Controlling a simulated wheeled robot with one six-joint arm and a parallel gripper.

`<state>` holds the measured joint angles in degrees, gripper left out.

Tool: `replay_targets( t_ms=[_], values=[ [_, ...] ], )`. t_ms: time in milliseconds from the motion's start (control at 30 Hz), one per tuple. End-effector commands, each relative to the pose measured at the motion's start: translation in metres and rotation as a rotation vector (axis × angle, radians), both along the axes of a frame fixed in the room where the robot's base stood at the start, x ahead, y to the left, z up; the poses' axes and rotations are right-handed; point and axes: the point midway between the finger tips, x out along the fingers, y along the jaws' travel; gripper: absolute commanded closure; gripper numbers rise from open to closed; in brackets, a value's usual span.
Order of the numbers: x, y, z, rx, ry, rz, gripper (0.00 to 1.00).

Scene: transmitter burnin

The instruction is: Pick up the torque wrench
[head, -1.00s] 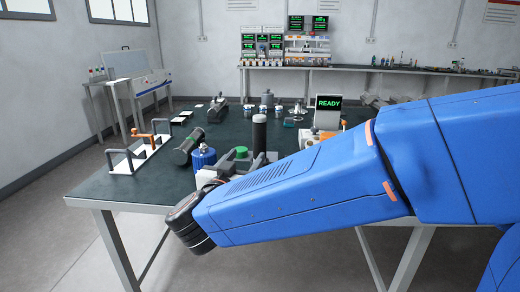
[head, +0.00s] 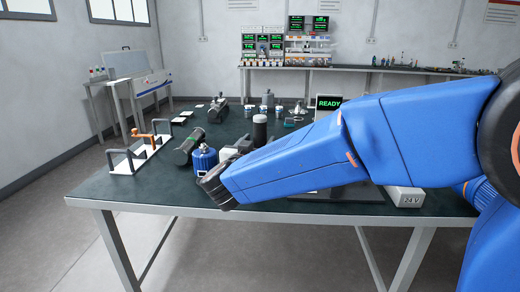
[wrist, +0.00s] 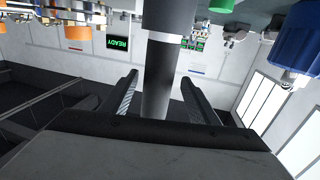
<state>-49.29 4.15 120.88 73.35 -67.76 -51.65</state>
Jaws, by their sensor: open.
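An upright dark cylinder (head: 259,133) with a pale ring near its top stands on the bench; I take it for the torque wrench's handle. In the wrist view, which is upside down, the dark cylinder (wrist: 157,75) runs between the fingers of my gripper (wrist: 158,98). The gripper is open, one finger on each side. Gaps show at both sides, with no clear contact. My gripper is mostly hidden behind my wrist in the head view.
A blue canister (head: 204,160) stands close left of my gripper, with a dark cylindrical object (head: 188,147) beyond it. A white rack with an orange handle (head: 142,135) is at the left. A READY screen (head: 329,103) and a 24 V box (head: 404,196) are to the right.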

Motion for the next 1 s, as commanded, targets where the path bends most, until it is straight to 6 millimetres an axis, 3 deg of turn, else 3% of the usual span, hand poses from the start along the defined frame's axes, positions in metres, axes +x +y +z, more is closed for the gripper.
replay_targets(
  t_ms=[400,667,867,1000],
  values=[
    [0.045,-0.014,-0.002,-0.001,0.000,-0.002,0.45],
    [0.048,-0.014,-0.002,0.000,0.000,0.000,0.45],
    [0.048,-0.014,-0.002,-0.001,0.000,-0.001,0.92],
    [0.048,-0.014,-0.001,0.000,-0.001,-0.001,0.92]
  ],
)
